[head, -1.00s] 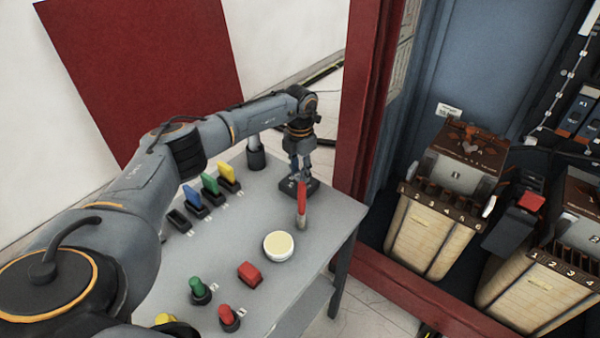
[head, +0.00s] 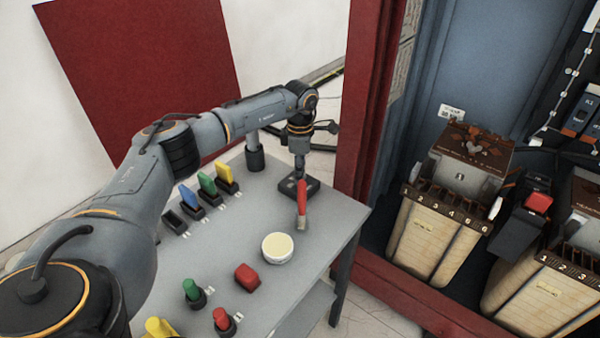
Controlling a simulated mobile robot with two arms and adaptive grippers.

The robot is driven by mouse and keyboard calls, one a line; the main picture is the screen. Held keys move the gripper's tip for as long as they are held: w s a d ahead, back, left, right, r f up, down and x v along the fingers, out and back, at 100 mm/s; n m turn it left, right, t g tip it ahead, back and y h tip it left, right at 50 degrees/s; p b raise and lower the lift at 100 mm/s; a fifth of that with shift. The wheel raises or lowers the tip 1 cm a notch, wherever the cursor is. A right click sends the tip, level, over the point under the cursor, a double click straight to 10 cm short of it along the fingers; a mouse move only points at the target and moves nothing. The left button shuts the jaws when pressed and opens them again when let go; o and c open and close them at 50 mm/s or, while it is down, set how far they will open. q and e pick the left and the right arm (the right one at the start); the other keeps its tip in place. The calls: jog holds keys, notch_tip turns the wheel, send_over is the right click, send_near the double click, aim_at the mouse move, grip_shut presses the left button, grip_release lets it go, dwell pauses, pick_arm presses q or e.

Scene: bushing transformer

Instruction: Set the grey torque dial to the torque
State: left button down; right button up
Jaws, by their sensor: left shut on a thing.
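My right gripper is not in view.
The grey table (head: 215,252) also bears blue, green and yellow pieces in black holders (head: 208,186), a round cream-topped container (head: 278,248), a red block (head: 247,278) and green and red knobs. A red cabinet frame (head: 365,130) stands close right, with transformers (head: 440,235) inside.

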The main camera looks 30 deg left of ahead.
pick_arm(q)
jog(key=shift+m, duration=0.5)
jog(key=c, duration=1)
grip_release()
notch_tip(320, 180, up, 12)
jog(key=shift+f, duration=0.1)
